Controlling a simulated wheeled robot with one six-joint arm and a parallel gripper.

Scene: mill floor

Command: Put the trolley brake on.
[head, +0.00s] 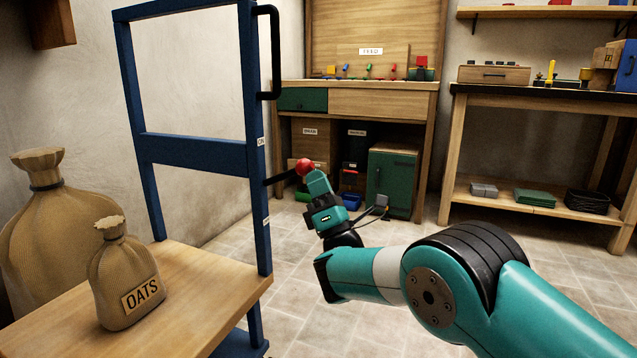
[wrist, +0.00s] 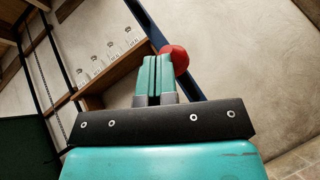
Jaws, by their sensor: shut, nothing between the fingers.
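The trolley has a blue frame (head: 190,150) and a wooden deck (head: 215,290), at the left of the head view. A dark brake lever (head: 280,179) sticks out from its right post and ends in a red knob (head: 305,167). Small white labels sit on the post above and below the lever; the upper seems to read ON, the lower is too small to read. My gripper (head: 318,180) is shut and empty, its tips just right of and below the knob. In the wrist view the knob (wrist: 178,56) shows beside the shut fingers (wrist: 153,75), partly hidden by them. Contact cannot be told.
An oats sack (head: 124,275) stands on the deck, with a larger sack (head: 50,220) behind it. A wooden workbench (head: 355,98) with a green cabinet (head: 392,180) is at the back. A dark-topped table (head: 540,97) stands right. Tiled floor (head: 300,270) is clear between.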

